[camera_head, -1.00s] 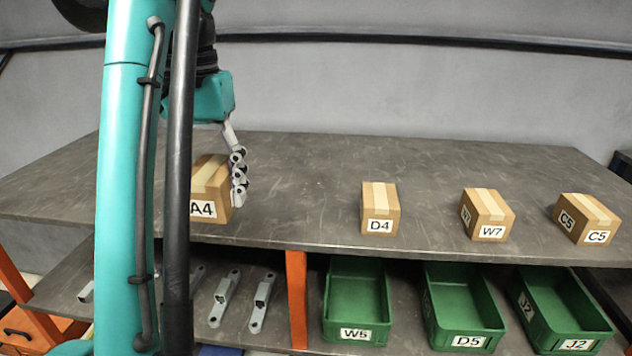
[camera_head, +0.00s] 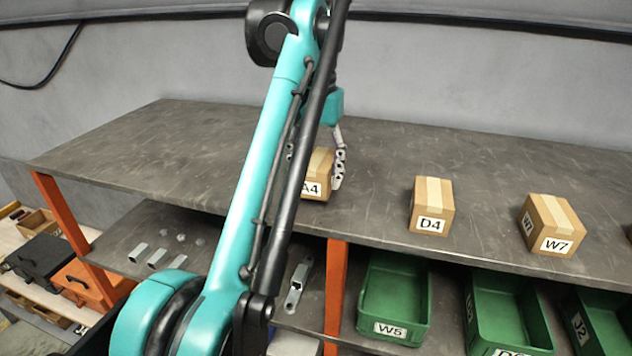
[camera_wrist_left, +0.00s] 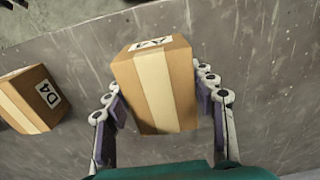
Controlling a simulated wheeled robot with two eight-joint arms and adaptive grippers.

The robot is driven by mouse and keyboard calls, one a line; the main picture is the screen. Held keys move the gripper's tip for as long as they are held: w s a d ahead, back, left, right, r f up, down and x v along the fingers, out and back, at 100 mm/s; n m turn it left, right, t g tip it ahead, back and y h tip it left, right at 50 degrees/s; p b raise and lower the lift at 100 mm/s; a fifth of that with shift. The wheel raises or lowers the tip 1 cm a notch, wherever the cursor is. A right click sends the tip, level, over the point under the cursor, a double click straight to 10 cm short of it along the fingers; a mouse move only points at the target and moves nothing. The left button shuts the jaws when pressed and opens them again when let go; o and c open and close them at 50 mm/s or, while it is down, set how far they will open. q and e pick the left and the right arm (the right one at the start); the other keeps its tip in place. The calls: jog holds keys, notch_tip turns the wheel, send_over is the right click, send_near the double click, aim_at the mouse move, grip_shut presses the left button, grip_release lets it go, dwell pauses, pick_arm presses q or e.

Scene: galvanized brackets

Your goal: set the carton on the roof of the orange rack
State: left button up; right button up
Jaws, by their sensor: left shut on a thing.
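A brown carton labelled A4 (camera_head: 320,164) is held over or on the grey roof (camera_head: 180,150) of the orange-posted rack. I cannot tell whether its underside touches the roof. My left gripper (camera_head: 316,172) reaches down from above and is shut on this carton, a finger on each side. The left wrist view shows the carton (camera_wrist_left: 155,85) between the two fingers, with its label toward the roof's edge. My left arm hides part of the carton's left side in the head view. My right gripper is not in view.
Cartons D4 (camera_head: 432,206) and W7 (camera_head: 551,226) stand on the roof to the right. Below are green bins (camera_head: 394,300) and metal brackets (camera_head: 297,284) on the lower shelf. The roof's left part is clear. A dark box (camera_head: 38,262) lies at lower left.

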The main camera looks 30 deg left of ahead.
pick_arm(q)
jog(key=shift+s+f, duration=0.3)
jog(key=shift+f, duration=0.75)
jog(key=shift+w+f, duration=0.25)
jog(key=shift+w, duration=0.05)
jog(key=shift+w+f, duration=0.1)
jog(key=shift+w, duration=0.25)
jog(key=shift+s+f, duration=0.1)
jog(key=shift+s, duration=0.15)
jog(key=o, duration=1.3)
jog(key=shift+s, duration=0.15)
jog(key=shift+w, duration=0.2)
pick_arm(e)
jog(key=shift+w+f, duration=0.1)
